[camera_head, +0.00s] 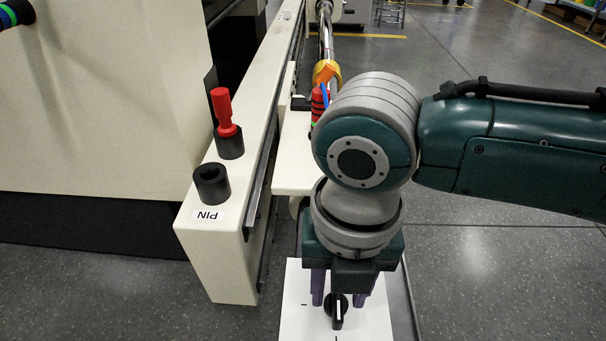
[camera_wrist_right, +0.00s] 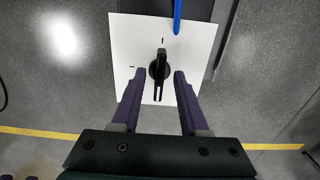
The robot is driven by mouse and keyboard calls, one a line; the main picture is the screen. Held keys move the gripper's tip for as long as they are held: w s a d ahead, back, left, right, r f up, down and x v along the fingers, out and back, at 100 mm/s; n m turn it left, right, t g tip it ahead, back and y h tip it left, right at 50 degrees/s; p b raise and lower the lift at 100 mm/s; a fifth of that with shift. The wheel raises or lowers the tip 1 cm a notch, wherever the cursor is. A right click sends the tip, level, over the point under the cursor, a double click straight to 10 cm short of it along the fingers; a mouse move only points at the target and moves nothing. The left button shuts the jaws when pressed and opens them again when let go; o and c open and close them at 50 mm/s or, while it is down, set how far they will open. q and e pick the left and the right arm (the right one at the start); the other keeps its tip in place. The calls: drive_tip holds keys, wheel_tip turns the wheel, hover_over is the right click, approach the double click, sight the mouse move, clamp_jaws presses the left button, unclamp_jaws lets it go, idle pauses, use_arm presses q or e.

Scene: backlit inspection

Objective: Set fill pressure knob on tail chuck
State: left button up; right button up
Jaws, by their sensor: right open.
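The black knob (camera_head: 337,309) sits on a white panel (camera_head: 295,318) with small black tick marks. In the right wrist view the knob (camera_wrist_right: 159,70) has a long pointer bar with a light line, lying nearly along the picture's vertical. One tick is above the knob and another to its left. My right gripper (camera_head: 338,299) is over the panel, pointing down at it. Its purple fingers (camera_wrist_right: 160,76) are open, one on each side of the knob, with a visible gap on both sides.
A long cream rail (camera_head: 222,270) runs beside the panel, with a black socket marked PIN (camera_head: 212,185) and a red-handled pin (camera_head: 224,112) in another socket. Grey floor is open at right.

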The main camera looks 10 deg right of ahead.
clamp_jaws()
idle(0.6)
